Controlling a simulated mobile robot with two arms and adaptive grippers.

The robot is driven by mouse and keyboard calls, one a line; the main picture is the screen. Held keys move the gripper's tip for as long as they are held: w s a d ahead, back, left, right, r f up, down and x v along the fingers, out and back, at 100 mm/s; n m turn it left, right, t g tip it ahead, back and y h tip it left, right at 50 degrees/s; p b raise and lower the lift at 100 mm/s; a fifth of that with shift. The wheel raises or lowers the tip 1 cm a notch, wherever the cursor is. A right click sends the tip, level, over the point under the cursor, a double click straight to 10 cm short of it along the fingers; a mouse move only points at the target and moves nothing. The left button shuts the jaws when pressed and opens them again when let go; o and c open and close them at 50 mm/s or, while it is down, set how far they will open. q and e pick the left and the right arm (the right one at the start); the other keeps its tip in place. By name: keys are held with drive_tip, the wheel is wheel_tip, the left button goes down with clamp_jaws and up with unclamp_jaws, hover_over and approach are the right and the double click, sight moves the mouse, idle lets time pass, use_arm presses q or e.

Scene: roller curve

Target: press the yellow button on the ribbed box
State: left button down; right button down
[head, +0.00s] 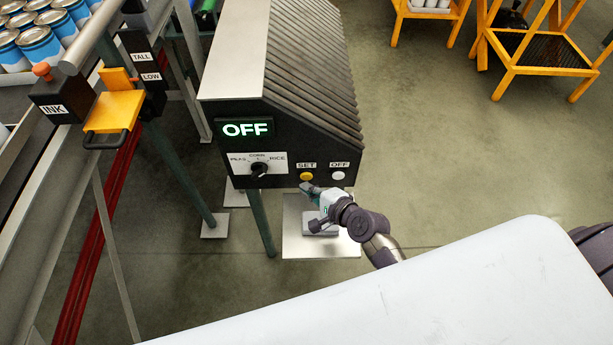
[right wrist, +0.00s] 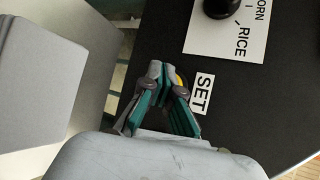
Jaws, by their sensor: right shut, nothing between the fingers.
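The ribbed box (head: 305,70) stands in the middle of the head view, dark with slanted ribs and a pale top. Its front panel carries a lit OFF display, a black selector knob (head: 259,169) and a white OFF button (head: 338,176). The yellow button (head: 306,176) sits under the SET label. My right gripper (head: 308,187) is shut and empty, its tips just below the yellow button. In the right wrist view the fingertips (right wrist: 164,68) mostly cover the yellow button (right wrist: 180,80); I cannot tell whether they touch it. My left gripper is not in view.
An INK box (head: 62,97) with an orange knob, a yellow bracket (head: 113,111) and a rail stand at the left. Cans (head: 40,45) fill the upper left. Orange stands (head: 540,50) are at the upper right. Open floor lies right of the box.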

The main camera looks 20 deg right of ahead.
drive_tip(key=shift+w, duration=0.1)
idle(0.3)
drive_tip(key=shift+w+d, duration=0.1)
drive_tip(key=shift+w, duration=0.25)
drive_tip(key=shift+w+d, duration=0.15)
drive_tip(key=shift+w, duration=0.3)
idle(0.6)
drive_tip(key=shift+s, duration=0.1)
drive_tip(key=shift+s+a+p, duration=0.25)
drive_tip(key=shift+s+p, duration=0.15)
drive_tip(key=shift+s, duration=0.4)
drive_tip(key=shift+s+a+p, duration=0.15)
drive_tip(key=shift+s+a, duration=0.1)
drive_tip(key=shift+s, duration=0.55)
drive_tip(key=shift+s+a+p, duration=0.2)
drive_tip(key=shift+s, duration=0.55)
drive_tip(key=shift+s+a+p, duration=0.15)
drive_tip(key=shift+s+a, duration=0.1)
drive_tip(key=shift+s, duration=0.55)
